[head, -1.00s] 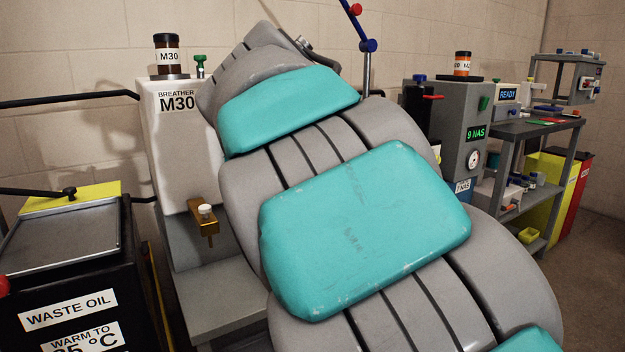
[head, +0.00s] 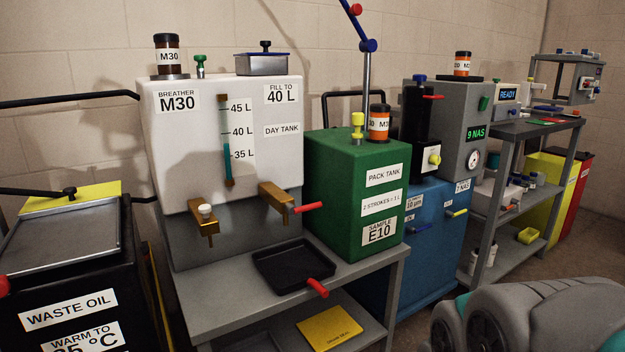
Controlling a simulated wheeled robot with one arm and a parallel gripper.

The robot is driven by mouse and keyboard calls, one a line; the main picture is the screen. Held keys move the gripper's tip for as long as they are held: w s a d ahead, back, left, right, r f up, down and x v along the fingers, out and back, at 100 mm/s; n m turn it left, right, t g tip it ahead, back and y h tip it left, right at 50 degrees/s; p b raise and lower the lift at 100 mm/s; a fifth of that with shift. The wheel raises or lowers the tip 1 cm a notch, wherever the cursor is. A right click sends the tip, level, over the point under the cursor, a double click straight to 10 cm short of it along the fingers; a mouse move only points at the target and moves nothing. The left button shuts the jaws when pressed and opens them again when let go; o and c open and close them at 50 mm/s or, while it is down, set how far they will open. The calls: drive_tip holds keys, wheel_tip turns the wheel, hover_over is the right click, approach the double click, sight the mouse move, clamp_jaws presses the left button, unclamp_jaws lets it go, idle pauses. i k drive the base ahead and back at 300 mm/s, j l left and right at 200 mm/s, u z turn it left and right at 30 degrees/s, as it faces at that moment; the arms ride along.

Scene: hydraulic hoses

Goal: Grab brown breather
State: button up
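The brown breather (head: 167,57), a dark cylinder with a white M30 label, stands upright on top of the white day tank (head: 205,130) at its back left corner. The tank's front carries the words "BREATHER M30". My gripper is not in view; only a grey and teal part of my arm shows at the lower right, well away from the breather.
A green valve (head: 200,66) and a grey lidded box (head: 266,64) also stand on the tank. Orange breathers stand on the green pack tank (head: 350,190) and the grey unit (head: 450,120). A waste oil bin (head: 70,290) is at left.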

sight(168, 57)
drive_tip(key=j+u, duration=0.3)
drive_tip(key=j, duration=0.15)
drive_tip(key=i+j+u, duration=0.1)
drive_tip(key=j+u, duration=0.15)
drive_tip(key=j, duration=0.15)
drive_tip(key=i+l+u, duration=0.1)
drive_tip(key=u, duration=0.3)
